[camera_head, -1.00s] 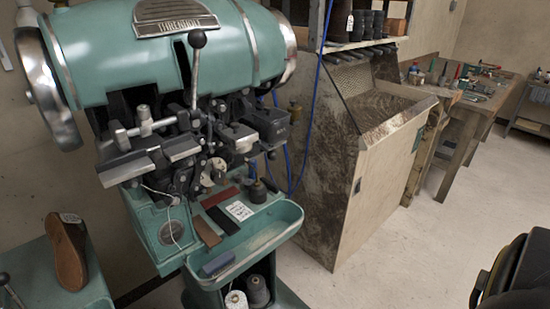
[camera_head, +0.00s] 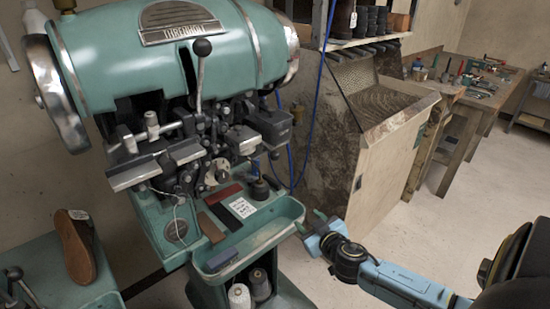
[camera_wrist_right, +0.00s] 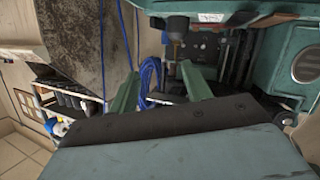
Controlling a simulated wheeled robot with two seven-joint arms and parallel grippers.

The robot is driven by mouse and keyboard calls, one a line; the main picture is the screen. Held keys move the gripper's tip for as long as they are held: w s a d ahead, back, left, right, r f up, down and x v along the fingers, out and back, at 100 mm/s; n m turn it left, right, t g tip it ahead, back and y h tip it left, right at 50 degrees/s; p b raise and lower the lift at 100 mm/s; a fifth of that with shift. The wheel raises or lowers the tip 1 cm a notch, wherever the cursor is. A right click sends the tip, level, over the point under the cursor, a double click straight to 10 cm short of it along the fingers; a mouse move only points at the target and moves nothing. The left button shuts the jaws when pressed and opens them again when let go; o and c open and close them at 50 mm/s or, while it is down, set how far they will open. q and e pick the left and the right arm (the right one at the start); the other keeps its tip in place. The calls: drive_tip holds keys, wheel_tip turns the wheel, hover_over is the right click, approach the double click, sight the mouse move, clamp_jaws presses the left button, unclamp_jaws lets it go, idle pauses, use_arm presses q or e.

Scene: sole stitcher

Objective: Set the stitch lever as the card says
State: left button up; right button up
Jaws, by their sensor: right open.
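The green sole stitcher (camera_head: 180,60) stands at the left in the head view. A lever with a black ball knob (camera_head: 201,47) rises upright at its front, below the name plate. A small white card (camera_head: 242,208) with dark marks too small to read lies on the machine's green tray (camera_head: 270,232). My right gripper (camera_head: 309,222) is open and empty, just right of the tray's right end and well below the knob. In the right wrist view its two green fingers (camera_wrist_right: 160,88) are apart with nothing between them. My left gripper is out of view.
Dark red, brown and blue strips lie around the card. A wooden cabinet (camera_head: 385,165) stands behind my right gripper. Thread spools (camera_head: 240,296) sit under the tray.

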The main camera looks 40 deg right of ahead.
sight(278, 159)
wheel_tip(278, 159, up, 14)
drive_tip(key=w+a+r+t+y, duration=0.1)
drive_tip(key=w+a+t, duration=0.2)
drive_tip(key=t, duration=0.1)
drive_tip(key=w, duration=0.4)
drive_tip(key=w+d+p, duration=0.1)
drive_tip(key=w, duration=0.3)
drive_tip(key=w+d+p, duration=0.1)
drive_tip(key=w, duration=0.3)
drive_tip(key=shift+w+d+f, duration=0.15)
drive_tip(key=shift+w+f, duration=0.15)
drive_tip(key=shift+c, duration=0.3)
clamp_jaws()
